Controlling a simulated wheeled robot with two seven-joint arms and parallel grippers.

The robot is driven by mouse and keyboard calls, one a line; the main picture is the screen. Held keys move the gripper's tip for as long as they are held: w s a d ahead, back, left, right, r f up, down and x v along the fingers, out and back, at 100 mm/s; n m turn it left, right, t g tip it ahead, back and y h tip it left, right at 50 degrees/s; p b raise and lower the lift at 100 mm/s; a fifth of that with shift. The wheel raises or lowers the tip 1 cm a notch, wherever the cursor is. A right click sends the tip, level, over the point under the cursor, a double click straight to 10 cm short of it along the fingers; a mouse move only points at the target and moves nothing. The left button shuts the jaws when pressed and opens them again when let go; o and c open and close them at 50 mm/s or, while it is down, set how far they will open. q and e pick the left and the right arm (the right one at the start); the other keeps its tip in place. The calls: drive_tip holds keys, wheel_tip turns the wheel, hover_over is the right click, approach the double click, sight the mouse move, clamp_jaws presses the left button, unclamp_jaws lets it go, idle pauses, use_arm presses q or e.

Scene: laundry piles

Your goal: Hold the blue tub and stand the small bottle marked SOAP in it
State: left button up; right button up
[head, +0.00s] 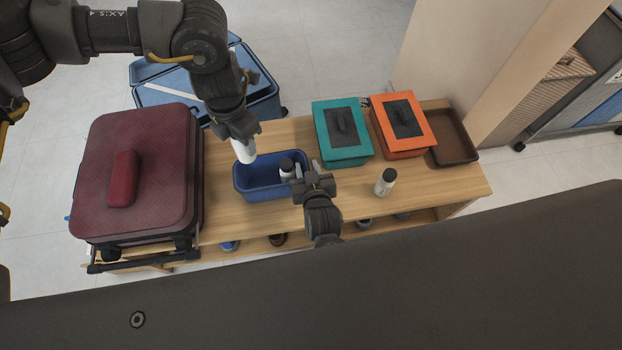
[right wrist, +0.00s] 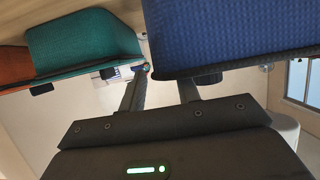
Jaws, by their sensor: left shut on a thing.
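The blue tub (head: 270,190) stands on the wooden bench, left of its middle. My left gripper (head: 240,138) is shut on a white bottle (head: 244,152), held above the tub's back left corner. A second white bottle with a black cap (head: 287,168) shows inside the tub's right part. A third, similar bottle (head: 387,182) stands upright on the bench to the right. No label can be read, so I cannot tell which is SOAP. My right gripper (head: 312,182) is at the tub's right end. In the right wrist view its fingers are apart beside the tub wall (right wrist: 230,40), one tip hidden.
A dark red case (head: 130,150) fills the bench's left end. Teal (head: 340,150) and orange (head: 400,148) lidded boxes and a brown tray (head: 453,140) stand at the back right. An open blue suitcase (head: 150,115) lies behind the bench. The bench's front right is mostly clear.

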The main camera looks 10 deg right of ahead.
drive_tip(key=shift+x, duration=1.2)
drive_tip(key=shift+c, duration=0.3)
clamp_jaws()
use_arm(q)
drive_tip(key=f, duration=0.4)
drive_tip(key=shift+s+d, duration=0.25)
drive_tip(key=shift+w+a, duration=0.2)
drive_tip(key=shift+w, duration=0.1)
